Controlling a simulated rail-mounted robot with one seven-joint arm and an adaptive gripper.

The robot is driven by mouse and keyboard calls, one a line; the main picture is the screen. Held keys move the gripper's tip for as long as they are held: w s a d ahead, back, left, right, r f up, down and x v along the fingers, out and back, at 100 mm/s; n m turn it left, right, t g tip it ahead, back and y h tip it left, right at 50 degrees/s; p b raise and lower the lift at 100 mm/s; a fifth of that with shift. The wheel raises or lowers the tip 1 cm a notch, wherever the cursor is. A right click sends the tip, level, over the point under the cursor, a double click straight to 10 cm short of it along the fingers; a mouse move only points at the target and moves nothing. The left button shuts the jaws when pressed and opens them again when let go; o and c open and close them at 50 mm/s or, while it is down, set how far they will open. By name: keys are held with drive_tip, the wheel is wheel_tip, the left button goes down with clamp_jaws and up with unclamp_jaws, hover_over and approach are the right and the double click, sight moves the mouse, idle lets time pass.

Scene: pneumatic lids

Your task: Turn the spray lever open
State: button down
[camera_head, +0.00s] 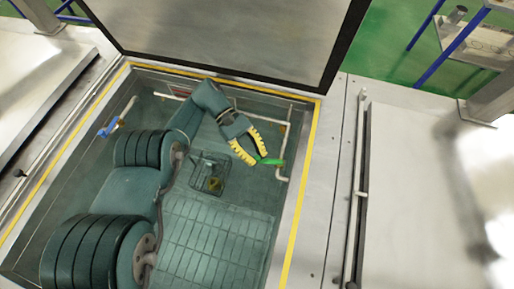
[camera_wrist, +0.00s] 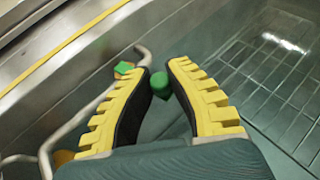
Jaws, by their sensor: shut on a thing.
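A green lever (camera_head: 272,161) sits on a pale pipe at the right wall inside the open tank. In the wrist view the lever's rounded green end (camera_wrist: 162,84) is between my fingertips, and another green part shows to the left beside the pipe. My gripper (camera_head: 258,159), with yellow toothed fingers, is shut on the lever; it also shows in the wrist view (camera_wrist: 160,80). The lever's middle is partly hidden behind the left finger in the wrist view.
A blue-handled valve (camera_head: 110,127) is on a pipe at the tank's left wall. A wire basket (camera_head: 208,184) stands left of my gripper with a small yellowish thing in it. The raised lid (camera_head: 235,35) stands behind the tank. The tiled tank floor (camera_head: 215,235) is clear in front.

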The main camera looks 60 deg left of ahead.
drive_tip(key=shift+r, duration=0.3)
drive_tip(key=c, duration=1.3)
unclamp_jaws()
drive_tip(key=shift+w, duration=0.1)
drive_tip(key=shift+f, duration=0.1)
drive_tip(key=n+t+p, duration=0.1)
drive_tip(key=p, duration=0.2)
